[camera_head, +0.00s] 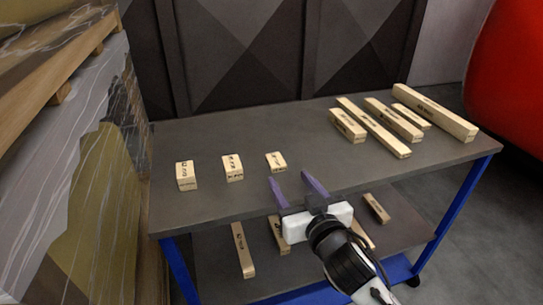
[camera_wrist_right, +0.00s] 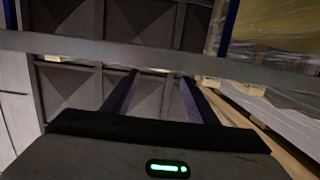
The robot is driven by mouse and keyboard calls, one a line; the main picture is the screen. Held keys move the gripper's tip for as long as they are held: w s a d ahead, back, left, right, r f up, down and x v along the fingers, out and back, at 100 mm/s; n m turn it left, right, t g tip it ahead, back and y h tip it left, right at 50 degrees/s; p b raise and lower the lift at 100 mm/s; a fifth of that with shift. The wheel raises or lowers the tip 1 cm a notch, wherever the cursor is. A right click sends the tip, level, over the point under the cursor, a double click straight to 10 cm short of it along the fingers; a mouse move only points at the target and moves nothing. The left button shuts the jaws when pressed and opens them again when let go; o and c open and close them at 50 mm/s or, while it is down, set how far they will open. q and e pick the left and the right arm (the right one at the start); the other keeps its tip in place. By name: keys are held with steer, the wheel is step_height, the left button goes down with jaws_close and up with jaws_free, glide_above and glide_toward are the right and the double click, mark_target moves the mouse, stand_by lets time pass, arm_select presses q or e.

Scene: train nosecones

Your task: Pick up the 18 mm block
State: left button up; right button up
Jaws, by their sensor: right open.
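Three small wooden blocks stand in a row on the top shelf of the table (camera_head: 220,210): a left one (camera_head: 186,176), a middle one (camera_head: 233,168) and a right one (camera_head: 276,162). Their printed labels are too small to read, so I cannot tell which is the 18 mm block. My right gripper (camera_head: 288,180) is open and empty, its purple fingers over the front part of the shelf, just in front of the right small block. In the right wrist view the gripper (camera_wrist_right: 158,78) shows two parted fingers with no block between them. My left gripper is not in view.
Several longer wooden blocks (camera_head: 385,125) lie at the top shelf's right end. More lie on the lower shelf, including a long one (camera_head: 243,250). A wrapped pallet load (camera_head: 70,150) stands at left. A red object (camera_head: 515,80) is at right. The shelf's middle is mostly clear.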

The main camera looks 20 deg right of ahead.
mark_target(277, 161)
steer(key=w, duration=0.8)
steer(key=shift+w+a+f, duration=0.25)
steer(key=shift+w+f, duration=0.1)
steer(key=shift+c, duration=0.3)
steer(key=c, duration=1)
